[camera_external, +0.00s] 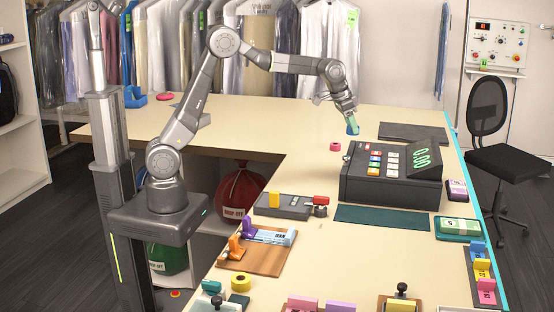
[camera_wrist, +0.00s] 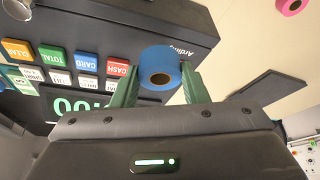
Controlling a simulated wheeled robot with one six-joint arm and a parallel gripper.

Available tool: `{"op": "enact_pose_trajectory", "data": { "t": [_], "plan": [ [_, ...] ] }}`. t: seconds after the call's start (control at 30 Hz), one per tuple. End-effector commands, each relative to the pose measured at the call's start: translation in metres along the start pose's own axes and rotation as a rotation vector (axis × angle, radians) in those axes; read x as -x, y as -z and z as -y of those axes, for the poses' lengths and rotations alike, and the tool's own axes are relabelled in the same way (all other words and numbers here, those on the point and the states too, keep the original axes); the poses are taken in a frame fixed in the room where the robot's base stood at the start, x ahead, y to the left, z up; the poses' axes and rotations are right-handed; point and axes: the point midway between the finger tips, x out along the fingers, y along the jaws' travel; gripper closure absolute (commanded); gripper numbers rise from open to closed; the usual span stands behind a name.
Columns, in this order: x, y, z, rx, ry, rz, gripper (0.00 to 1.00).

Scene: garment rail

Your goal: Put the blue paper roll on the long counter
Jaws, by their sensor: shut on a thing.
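A blue paper roll (camera_wrist: 160,68) sits between the green fingers of my gripper (camera_wrist: 158,85) in the wrist view. I cannot tell how high the roll is above the surface. The long cream counter (camera_external: 250,125) runs along the back and joins a section coming toward the camera on the right.
The black cash register (camera_external: 365,188) stands close in front of my gripper. A pink roll (camera_external: 335,146) lies just left of the gripper, and a dark flat mat (camera_external: 413,132) lies to its right. The counter left of the gripper is mostly bare. Bagged garments (camera_external: 180,50) hang behind.

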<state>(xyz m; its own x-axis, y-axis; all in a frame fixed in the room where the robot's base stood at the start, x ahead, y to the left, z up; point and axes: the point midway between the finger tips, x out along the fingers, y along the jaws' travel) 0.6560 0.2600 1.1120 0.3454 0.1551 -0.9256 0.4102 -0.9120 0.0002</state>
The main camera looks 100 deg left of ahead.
Motion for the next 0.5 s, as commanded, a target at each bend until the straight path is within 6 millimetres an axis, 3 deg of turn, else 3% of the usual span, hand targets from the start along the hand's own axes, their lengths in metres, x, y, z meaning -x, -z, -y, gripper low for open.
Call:
{"op": "enact_pose_trajectory", "data": {
  "t": [0.03, 0.27, 0.5],
  "plan": [
    [0.000, 0.002, 0.030, 0.038, 0.015, 0.000, 0.82],
    [0.001, -0.003, 0.152, 0.183, 0.074, -0.001, 0.82],
    [0.012, -0.031, 0.277, 0.334, 0.137, -0.002, 0.82]
  ]
}}
